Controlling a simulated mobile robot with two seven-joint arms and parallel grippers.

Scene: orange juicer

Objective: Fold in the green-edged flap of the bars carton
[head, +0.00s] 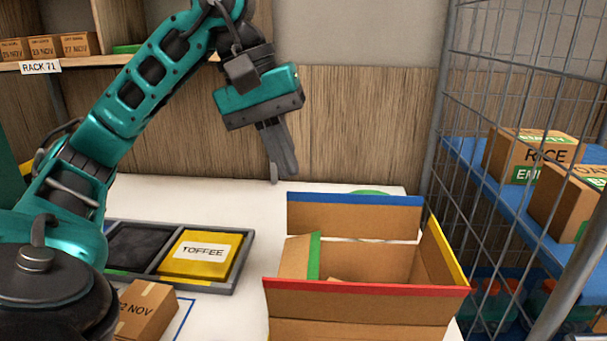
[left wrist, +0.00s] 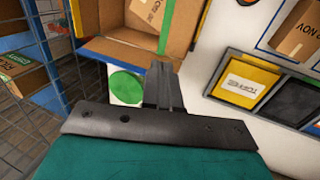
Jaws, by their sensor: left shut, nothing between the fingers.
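The open bars carton (head: 350,320) stands on the white table at front right. Its green-edged flap (head: 296,258) is at the carton's left side and leans inward over the opening, with the green edge toward the inside. In the left wrist view the green-edged flap (left wrist: 184,25) shows at the top, beside a brown box (left wrist: 147,14) inside the carton. The blue-edged flap (head: 350,215), red-edged flap (head: 365,302) and yellow-edged flap (head: 441,252) stand outward. My left gripper (head: 279,172) is shut and empty, above and behind the carton, apart from it. My right gripper is out of view.
A grey divided tray (head: 232,275) with a yellow TOFFEE pack (head: 200,255) lies left of the carton. A small carton (head: 146,312) is in front of it. A green disc (left wrist: 126,85) lies behind the carton. A wire cage (head: 480,110) stands close at right.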

